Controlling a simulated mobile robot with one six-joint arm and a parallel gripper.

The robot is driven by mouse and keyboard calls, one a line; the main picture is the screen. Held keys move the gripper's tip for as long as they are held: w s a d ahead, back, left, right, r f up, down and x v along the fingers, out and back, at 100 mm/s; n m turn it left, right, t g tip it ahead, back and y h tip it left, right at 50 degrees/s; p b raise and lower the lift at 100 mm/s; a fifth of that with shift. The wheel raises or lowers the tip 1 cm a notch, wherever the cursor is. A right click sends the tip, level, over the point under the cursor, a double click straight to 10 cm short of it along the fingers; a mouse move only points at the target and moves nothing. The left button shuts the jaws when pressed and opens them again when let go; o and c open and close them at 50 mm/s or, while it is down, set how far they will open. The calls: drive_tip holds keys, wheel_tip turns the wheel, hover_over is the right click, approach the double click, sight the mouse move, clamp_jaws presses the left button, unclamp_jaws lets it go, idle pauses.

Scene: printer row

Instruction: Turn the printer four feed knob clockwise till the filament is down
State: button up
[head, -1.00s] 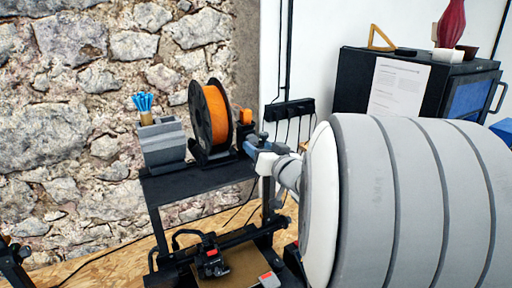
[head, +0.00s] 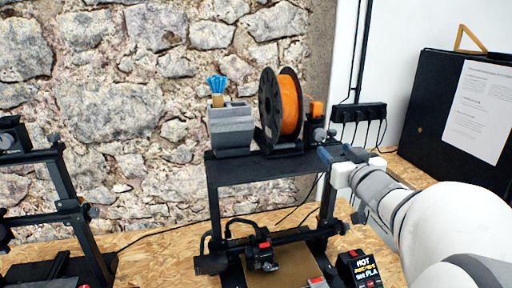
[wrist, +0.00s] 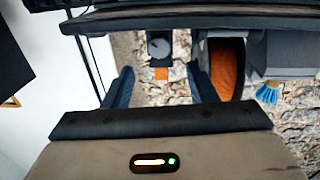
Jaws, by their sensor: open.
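The feed knob (head: 319,134) is a small grey round knob at the right end of the printer's top bar, below an orange block (head: 316,109). In the wrist view the knob (wrist: 158,46) shows face-on with a dark pointer mark, the orange block (wrist: 161,74) beside it. My gripper (head: 328,154) is close by, just below and right of the knob in the head view. In the wrist view my gripper (wrist: 161,84) has its two blue fingers apart, nothing between them; the knob lies beyond the tips. I cannot tell the filament's position.
An orange filament spool (head: 290,104) and a grey holder (head: 232,127) with blue-topped tools stand on the printer's frame (head: 262,169). A power strip (head: 358,113) hangs on the wall. Another printer (head: 75,215) stands left. A labelled black box (head: 358,268) sits at the front right.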

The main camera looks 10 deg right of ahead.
sight(321, 137)
drive_tip(key=w+p, duration=0.1)
drive_tip(key=w, duration=0.7)
drive_tip(key=shift+d, duration=0.1)
drive_tip(key=shift+s, duration=0.1)
drive_tip(key=c, duration=1)
drive_tip(key=shift+r+m+p, duration=0.25)
drive_tip(key=shift+m+p, duration=0.55)
drive_tip(key=shift+p, duration=0.3)
drive_tip(key=shift+m+p, duration=0.65)
drive_tip(key=shift+m, duration=0.25)
drive_tip(key=shift+f+m, duration=0.2)
drive_tip(key=shift+m, duration=0.2)
